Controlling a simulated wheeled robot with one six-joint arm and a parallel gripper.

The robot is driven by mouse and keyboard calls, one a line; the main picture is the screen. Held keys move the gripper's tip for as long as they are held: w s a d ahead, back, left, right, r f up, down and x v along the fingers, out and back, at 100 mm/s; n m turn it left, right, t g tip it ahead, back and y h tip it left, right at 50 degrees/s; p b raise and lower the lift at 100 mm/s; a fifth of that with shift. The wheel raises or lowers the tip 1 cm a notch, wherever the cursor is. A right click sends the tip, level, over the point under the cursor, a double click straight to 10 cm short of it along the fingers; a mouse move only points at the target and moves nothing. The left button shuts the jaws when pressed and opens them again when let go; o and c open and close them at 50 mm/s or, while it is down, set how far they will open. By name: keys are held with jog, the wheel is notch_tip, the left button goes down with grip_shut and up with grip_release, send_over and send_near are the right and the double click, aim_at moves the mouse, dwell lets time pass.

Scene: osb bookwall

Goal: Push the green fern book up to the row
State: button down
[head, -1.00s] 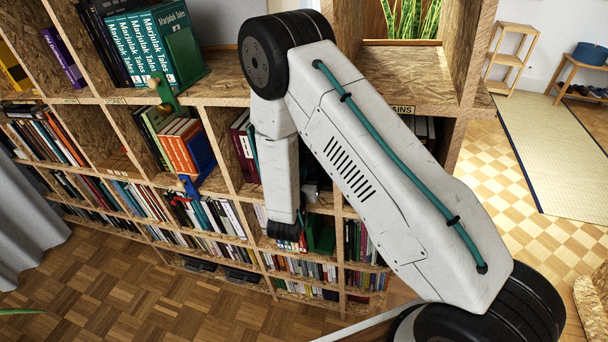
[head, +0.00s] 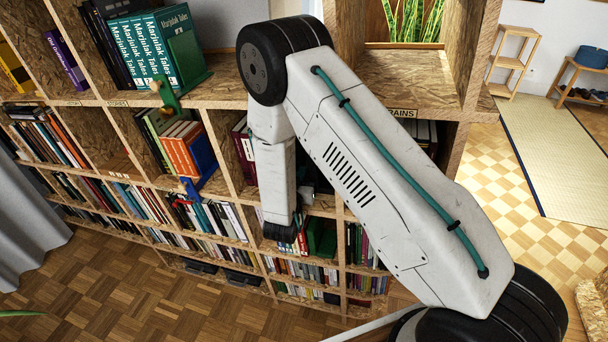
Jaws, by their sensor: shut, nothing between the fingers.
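A dark green upright piece (head: 322,238) shows in the lower cubby just right of my forearm's lower end. I cannot tell whether it is the green fern book or a bookend, as no fern picture is readable. My forearm hangs down in front of the shelf and hides part of the cubbies behind it. A small pale and dark part shows beside the forearm, too covered to make out. My gripper's fingers are hidden, so their contact with any book does not show.
The OSB bookwall (head: 225,95) holds several rows of books. Teal Marjulak Tales volumes (head: 150,50) stand against a green bookend (head: 187,60) on the top. A blue bookend (head: 203,158) stands beside orange books (head: 182,155). Parquet floor (head: 130,290) is clear at lower left.

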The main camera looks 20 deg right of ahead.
jog(key=shift+w+a+f, duration=0.1)
jog(key=shift+w+a, duration=0.35)
jog(key=shift+a, duration=0.25)
jog(key=shift+w+a+f, duration=0.1)
jog(key=shift+w+a, duration=0.4)
jog(key=shift+a, duration=0.25)
jog(key=shift+w+a+f, duration=0.1)
jog(key=shift+w+a, duration=0.35)
jog(key=shift+a, duration=0.25)
jog(key=shift+d, duration=0.1)
jog(key=shift+s+d, duration=0.25)
jog(key=shift+s, duration=0.05)
jog(key=shift+v, duration=4.9)
